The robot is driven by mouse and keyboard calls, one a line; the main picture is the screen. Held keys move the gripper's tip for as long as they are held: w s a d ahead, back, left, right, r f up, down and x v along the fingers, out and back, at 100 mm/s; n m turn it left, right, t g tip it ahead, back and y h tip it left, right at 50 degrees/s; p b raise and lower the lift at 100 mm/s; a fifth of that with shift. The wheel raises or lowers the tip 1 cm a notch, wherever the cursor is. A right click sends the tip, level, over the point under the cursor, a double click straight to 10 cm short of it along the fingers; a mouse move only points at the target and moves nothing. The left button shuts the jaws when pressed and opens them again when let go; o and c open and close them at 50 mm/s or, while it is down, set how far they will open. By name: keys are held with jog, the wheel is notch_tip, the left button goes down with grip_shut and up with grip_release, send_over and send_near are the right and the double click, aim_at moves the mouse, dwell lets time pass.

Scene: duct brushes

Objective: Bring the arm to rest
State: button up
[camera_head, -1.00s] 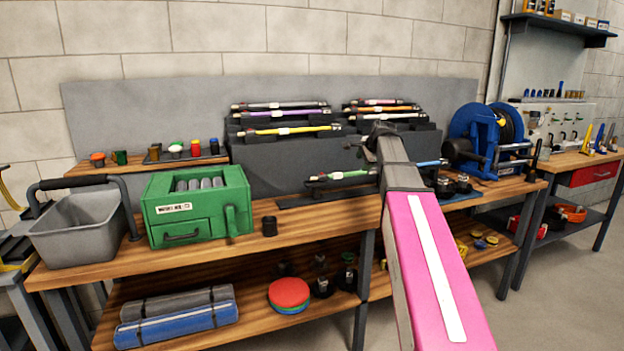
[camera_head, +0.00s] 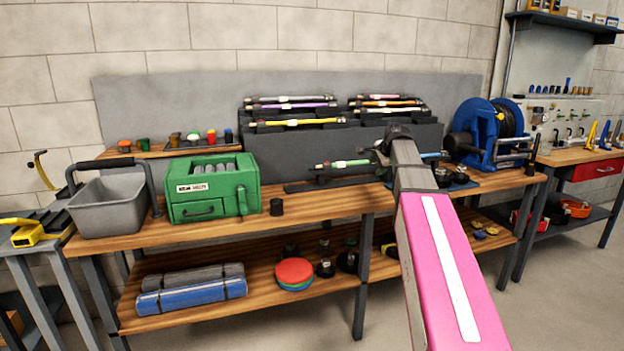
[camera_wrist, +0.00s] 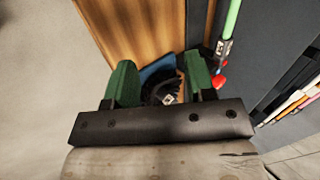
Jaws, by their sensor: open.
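My gripper (camera_wrist: 160,80) shows in the wrist view with its two green-padded fingers apart. Nothing is held between them; a dark round object and a blue patch (camera_wrist: 158,68) show beyond the gap, on the wooden bench (camera_wrist: 140,30). In the head view my pink arm reaches out over the bench's front edge, and its dark end hides most of the gripper. A green-handled brush (camera_head: 343,163) lies on a low dark rest left of the arm's end; a green rod with a red-tipped end (camera_wrist: 230,22) shows in the wrist view.
Several coloured brushes lie on the stepped dark rack (camera_head: 340,138). A green box (camera_head: 210,188) and a grey basket (camera_head: 108,207) stand on the left of the bench. A blue hose reel (camera_head: 482,132) is at the right. Open floor (camera_head: 300,325) lies in front.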

jog(key=s+a+f+n+g, duration=0.1)
jog(key=s+f+n, duration=0.1)
jog(key=s+f, duration=0.45)
jog(key=s+a+f+n+g+h, duration=0.1)
jog(key=s+a+f+n, duration=0.15)
jog(key=f, duration=0.65)
jog(key=s+f+n+g, duration=0.2)
jog(key=s+f, duration=0.3)
jog(key=f, duration=0.3)
jog(key=s+a+f+n+g+h, duration=0.1)
jog(key=s+f+n, duration=0.6)
jog(key=s+f, duration=0.8)
jog(key=shift+s+a+f+g, duration=0.2)
jog(key=shift+s+a+g, duration=0.45)
jog(key=shift+s+g, duration=0.45)
